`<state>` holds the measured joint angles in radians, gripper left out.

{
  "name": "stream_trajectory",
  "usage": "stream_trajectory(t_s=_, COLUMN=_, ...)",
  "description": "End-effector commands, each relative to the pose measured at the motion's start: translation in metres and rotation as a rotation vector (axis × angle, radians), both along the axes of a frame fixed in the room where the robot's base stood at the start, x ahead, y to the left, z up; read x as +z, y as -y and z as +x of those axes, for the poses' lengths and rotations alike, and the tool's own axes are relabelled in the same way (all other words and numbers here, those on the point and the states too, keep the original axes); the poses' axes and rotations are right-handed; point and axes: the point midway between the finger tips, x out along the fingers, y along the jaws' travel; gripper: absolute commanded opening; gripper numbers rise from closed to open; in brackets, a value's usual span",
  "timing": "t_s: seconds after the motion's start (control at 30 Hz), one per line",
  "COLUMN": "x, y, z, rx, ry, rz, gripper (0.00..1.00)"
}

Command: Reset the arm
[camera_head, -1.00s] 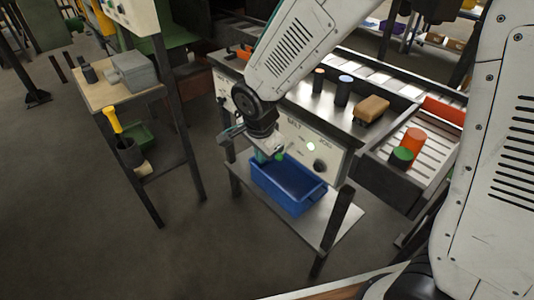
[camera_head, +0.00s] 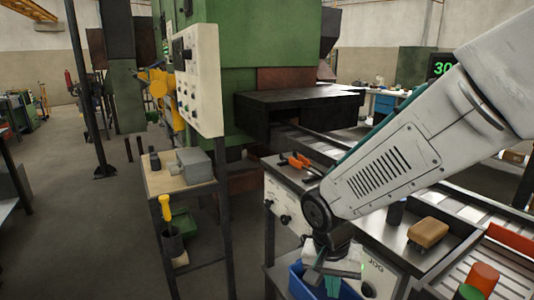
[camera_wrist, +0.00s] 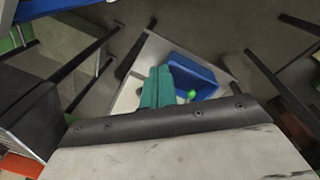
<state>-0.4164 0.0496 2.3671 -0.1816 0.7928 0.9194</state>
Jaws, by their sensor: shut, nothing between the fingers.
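My arm reaches in from the right in the head view. My gripper (camera_head: 334,277) hangs low in front of the grey control panel (camera_head: 370,272), above the blue bin (camera_head: 297,284). In the wrist view its teal fingers (camera_wrist: 158,88) are together with nothing between them. The blue bin shows beyond them in the wrist view (camera_wrist: 207,72), on a pale shelf. A small bright green round spot (camera_wrist: 191,94) shows beside the fingers; I cannot tell what it is on.
Orange-handled pliers (camera_head: 299,160) lie at the back. A small stand (camera_head: 165,181) holds a grey box. The floor at left is open.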

Motion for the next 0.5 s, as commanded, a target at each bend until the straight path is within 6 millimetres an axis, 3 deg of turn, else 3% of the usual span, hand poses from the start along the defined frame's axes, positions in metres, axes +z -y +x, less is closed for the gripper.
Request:
stream_trajectory(t_s=0.03, x=0.017, y=0.014, z=-0.013, rx=0.07, ry=-0.026, rz=0.004, gripper=0.0)
stream_trajectory(t_s=0.2, x=0.064, y=0.055, z=-0.06, rx=0.302, ry=-0.104, rz=0.041, gripper=0.0)
stream_trajectory(t_s=0.5, x=0.122, y=0.102, z=-0.137, rx=0.484, ry=-0.071, rz=0.125, gripper=0.0)
